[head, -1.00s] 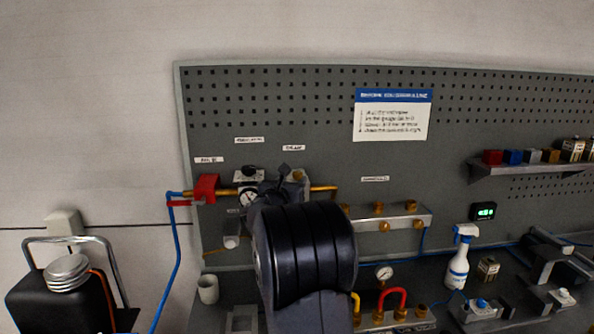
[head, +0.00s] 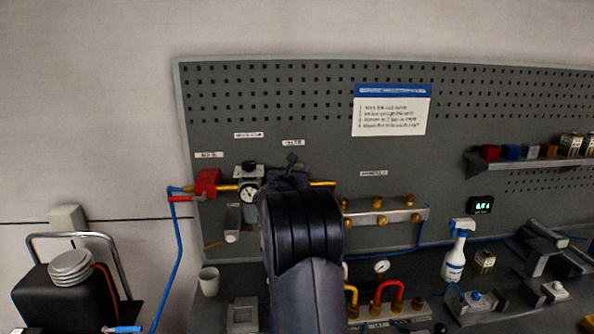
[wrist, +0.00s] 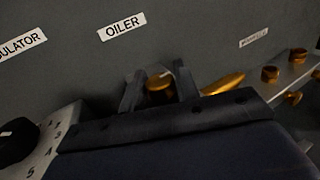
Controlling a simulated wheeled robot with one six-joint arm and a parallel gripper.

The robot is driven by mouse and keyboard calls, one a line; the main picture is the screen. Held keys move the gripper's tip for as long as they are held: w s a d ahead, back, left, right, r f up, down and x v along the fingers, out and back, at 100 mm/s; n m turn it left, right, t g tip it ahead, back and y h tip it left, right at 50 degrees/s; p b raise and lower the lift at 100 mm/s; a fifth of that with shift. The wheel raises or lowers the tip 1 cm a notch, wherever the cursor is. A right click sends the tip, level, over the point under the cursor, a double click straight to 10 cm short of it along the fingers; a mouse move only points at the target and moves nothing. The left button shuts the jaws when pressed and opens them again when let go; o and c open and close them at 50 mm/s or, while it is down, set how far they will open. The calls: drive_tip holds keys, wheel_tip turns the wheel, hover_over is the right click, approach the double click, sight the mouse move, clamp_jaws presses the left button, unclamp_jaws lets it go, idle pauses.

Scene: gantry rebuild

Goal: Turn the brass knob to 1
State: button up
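A brass knob (wrist: 159,88) shows in the wrist view below the OILER label, partly hidden by my gripper. My gripper (wrist: 158,92) has one dark finger on each side of this knob. The fingers stand apart; I cannot tell whether they touch it. In the head view my gripper (head: 290,168) is at the pipe line just below the right-hand label, and my arm hides the knob there. No scale or number for this knob can be read.
A gauge (head: 249,193) and red valve (head: 207,184) sit left of my gripper on the brass pipe. A manifold (head: 400,214) with several brass knobs is to the right. A black regulator knob (wrist: 17,140) shows at the wrist view's left. A spray bottle (head: 456,252) stands on the bench.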

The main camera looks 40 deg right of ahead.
drive_tip(key=c, duration=0.5)
drive_tip(key=shift+c, duration=0.2)
drive_tip(key=shift+f+b, duration=0.15)
drive_tip(key=shift+b, duration=0.75)
drive_tip(key=n+t+y+b, duration=0.1)
drive_tip(key=b, duration=0.2)
drive_tip(key=n+t+y+b, duration=0.1)
drive_tip(key=b, duration=0.2)
drive_tip(key=shift+f+t, duration=0.2)
drive_tip(key=shift+t, duration=0.1)
drive_tip(key=n+t+y+b, duration=0.2)
drive_tip(key=y+b, duration=0.1)
drive_tip(key=b, duration=0.4)
drive_tip(key=shift+n+y, duration=0.3)
drive_tip(key=shift+n, duration=0.1)
drive_tip(key=shift+r+n+t+y+b, duration=0.2)
drive_tip(key=shift+n+t+y+b, duration=0.5)
drive_tip(key=shift+y+b, duration=0.35)
drive_tip(key=shift+r+n+t+y+b, duration=0.1)
drive_tip(key=shift+n+t+y+b, duration=0.35)
drive_tip(key=shift+y, duration=0.3)
drive_tip(key=shift+r+n+y, duration=0.1)
drive_tip(key=shift+n+y, duration=0.35)
drive_tip(key=shift+y, duration=0.05)
